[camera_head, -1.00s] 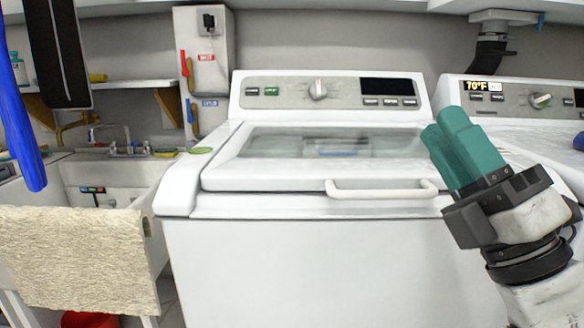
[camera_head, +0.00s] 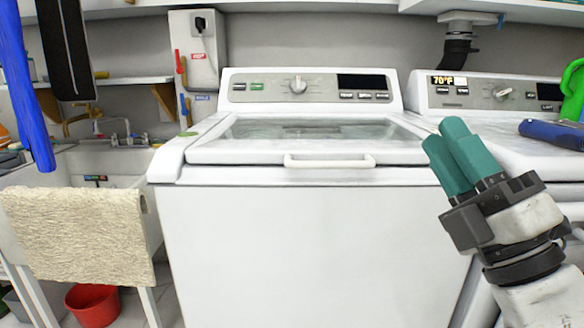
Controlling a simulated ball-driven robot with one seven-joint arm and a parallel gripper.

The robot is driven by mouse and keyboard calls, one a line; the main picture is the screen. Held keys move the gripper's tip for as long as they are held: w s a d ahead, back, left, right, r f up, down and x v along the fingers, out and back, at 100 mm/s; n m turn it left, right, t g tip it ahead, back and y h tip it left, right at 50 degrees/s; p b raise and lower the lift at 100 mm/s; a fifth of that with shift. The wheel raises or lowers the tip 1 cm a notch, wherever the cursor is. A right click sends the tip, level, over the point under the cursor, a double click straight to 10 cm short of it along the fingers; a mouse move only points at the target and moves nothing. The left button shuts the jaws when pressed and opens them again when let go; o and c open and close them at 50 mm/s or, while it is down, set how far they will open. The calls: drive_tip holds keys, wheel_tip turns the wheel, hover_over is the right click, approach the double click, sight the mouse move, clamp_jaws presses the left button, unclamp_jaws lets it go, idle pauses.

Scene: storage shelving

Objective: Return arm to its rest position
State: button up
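My gripper (camera_head: 444,134) is at the right of the picture, in front of the gap between two white machines. Its two teal fingers point up and to the left. They lie close side by side, with nothing visible between them. The white arm behind it runs down to the lower right edge, and the rest of the arm is out of view.
A white washing machine (camera_head: 300,240) with a lid handle stands ahead, and a second machine (camera_head: 425,95) is at the right with a blue object (camera_head: 553,133) on top. At left are a sink (camera_head: 105,165), a hanging beige towel (camera_head: 80,235) and a red bucket (camera_head: 92,304).

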drive_tip(key=w+d+f+m+g+h+b, duration=0.1)
drive_tip(key=w+d+f+m+g+h, duration=0.15)
drive_tip(key=f+m+h, duration=0.4)
drive_tip(key=w+d+f+m+g+h+b, duration=0.1)
drive_tip(key=w+d+f+m+h, duration=0.2)
drive_tip(key=f+m, duration=0.6)
drive_tip(key=s+d+f+m+g+h+b, duration=0.1)
drive_tip(key=s+f+m+g, duration=0.15)
drive_tip(key=f, duration=0.95)
drive_tip(key=s+f+m+g+h+b, duration=0.1)
drive_tip(key=s+f+m+g, duration=0.2)
drive_tip(key=f, duration=0.9)
drive_tip(key=s+d+f+m+g+b, duration=0.25)
drive_tip(key=s+f+g, duration=0.45)
drive_tip(key=s+f, duration=0.55)
drive_tip(key=s+d+f+m+g+b, duration=0.1)
drive_tip(key=s+f+m+g, duration=0.35)
drive_tip(key=s+f, duration=0.85)
wheel_tip(320, 180, up, 39)
drive_tip(key=s+n+g+p, duration=0.1)
drive_tip(key=s+g+p, duration=0.1)
drive_tip(key=p, duration=3.6)
drive_tip(key=shift+d+n, duration=0.15)
drive_tip(key=shift+n, duration=0.25)
drive_tip(key=shift+f, duration=0.1)
